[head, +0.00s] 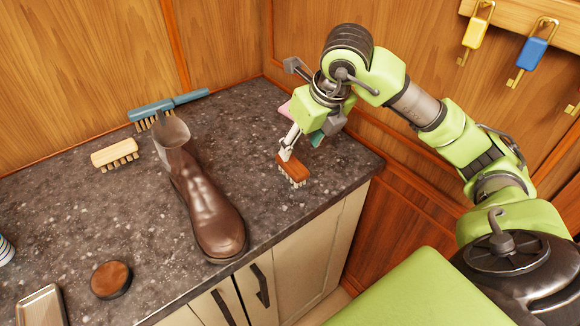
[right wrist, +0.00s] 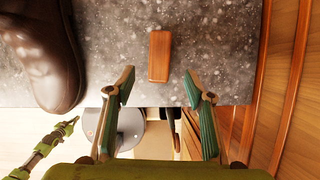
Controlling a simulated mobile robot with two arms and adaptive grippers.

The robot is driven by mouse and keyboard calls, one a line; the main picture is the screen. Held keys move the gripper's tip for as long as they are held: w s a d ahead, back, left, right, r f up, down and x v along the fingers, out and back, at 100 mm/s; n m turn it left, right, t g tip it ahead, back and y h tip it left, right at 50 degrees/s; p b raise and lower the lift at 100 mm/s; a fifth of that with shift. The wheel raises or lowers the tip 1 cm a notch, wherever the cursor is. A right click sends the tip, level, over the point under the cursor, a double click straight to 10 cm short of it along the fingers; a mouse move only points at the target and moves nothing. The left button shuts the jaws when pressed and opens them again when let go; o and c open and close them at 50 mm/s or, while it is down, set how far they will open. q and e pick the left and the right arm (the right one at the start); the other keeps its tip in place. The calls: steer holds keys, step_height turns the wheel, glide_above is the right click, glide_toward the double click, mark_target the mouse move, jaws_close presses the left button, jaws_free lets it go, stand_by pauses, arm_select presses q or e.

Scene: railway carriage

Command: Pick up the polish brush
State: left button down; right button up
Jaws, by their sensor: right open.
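A small brush with a reddish-brown wooden block and pale bristles (head: 293,168) lies on the dark speckled counter (head: 100,215), near its right front edge. It also shows from above in the right wrist view (right wrist: 159,56). My right gripper (head: 287,150) is at this brush in the head view. In the right wrist view its two green-padded fingers (right wrist: 159,88) are apart, with nothing between them. The brush lies just beyond the fingertips, in line with the gap. A green part of my left arm (right wrist: 62,130) shows small at lower left; its jaws are too small to read.
A brown boot (head: 205,205) stands left of the brush. A round brown tin (head: 110,279) and a metal tin (head: 42,306) are at front left. Wooden walls close the back and right.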

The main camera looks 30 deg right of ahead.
mark_target(293, 164)
steer(key=x, duration=0.4)
steer(key=shift+p+x, duration=1)
steer(key=shift+x, duration=1.9)
arm_select(q)
step_height(293, 164, up, 2)
steer(key=shift+r, duration=0.1)
arm_select(e)
steer(key=shift+s, duration=0.15)
steer(key=c, duration=1.2)
